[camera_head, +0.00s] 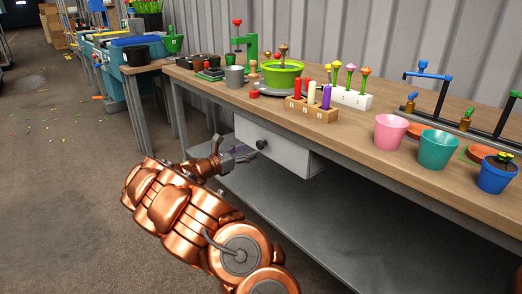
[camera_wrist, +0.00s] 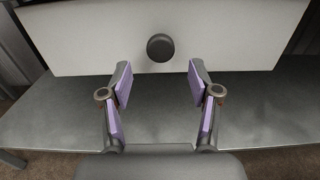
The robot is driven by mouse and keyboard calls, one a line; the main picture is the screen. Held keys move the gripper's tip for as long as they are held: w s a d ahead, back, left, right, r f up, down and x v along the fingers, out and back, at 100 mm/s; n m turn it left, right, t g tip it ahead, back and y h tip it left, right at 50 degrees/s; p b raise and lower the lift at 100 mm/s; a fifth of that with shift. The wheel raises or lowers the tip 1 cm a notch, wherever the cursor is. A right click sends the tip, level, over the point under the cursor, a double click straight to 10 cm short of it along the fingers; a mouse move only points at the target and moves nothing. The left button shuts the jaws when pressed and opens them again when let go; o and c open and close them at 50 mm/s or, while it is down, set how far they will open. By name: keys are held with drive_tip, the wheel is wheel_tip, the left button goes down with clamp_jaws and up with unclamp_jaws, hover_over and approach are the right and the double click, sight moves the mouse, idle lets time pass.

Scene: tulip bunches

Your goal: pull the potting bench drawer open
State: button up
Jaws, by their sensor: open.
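The potting bench drawer (camera_head: 280,151) is a pale grey box front under the wooden bench top, with a dark round knob (camera_head: 261,144). The drawer front (camera_wrist: 230,35) fills the top of the wrist view and looks closed. Its knob (camera_wrist: 160,47) is centred ahead of my fingers. My gripper (camera_head: 243,153) is at the end of my copper arm, just left of the knob in the head view. In the wrist view my gripper (camera_wrist: 160,82) is open, with purple pads either side of an empty gap. The knob is beyond the fingertips, not between them.
The bench top (camera_head: 350,150) holds a green bowl (camera_head: 281,73), a pink pot (camera_head: 389,131), a teal pot (camera_head: 436,149) and a blue pot (camera_head: 496,175). A grey lower shelf (camera_head: 330,225) lies beneath the drawer. The floor at left is mostly clear.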

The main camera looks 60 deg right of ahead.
sight(259, 147)
drive_tip(key=b+x, duration=0.1)
drive_tip(key=x, duration=0.4)
drive_tip(key=shift+s+d+f+b, duration=0.1)
drive_tip(key=shift+s+d+b, duration=0.1)
drive_tip(key=shift+d+b, duration=0.15)
drive_tip(key=shift+s+d, duration=0.15)
drive_tip(key=shift+d, duration=0.35)
drive_tip(key=shift+c, duration=0.2)
clamp_jaws()
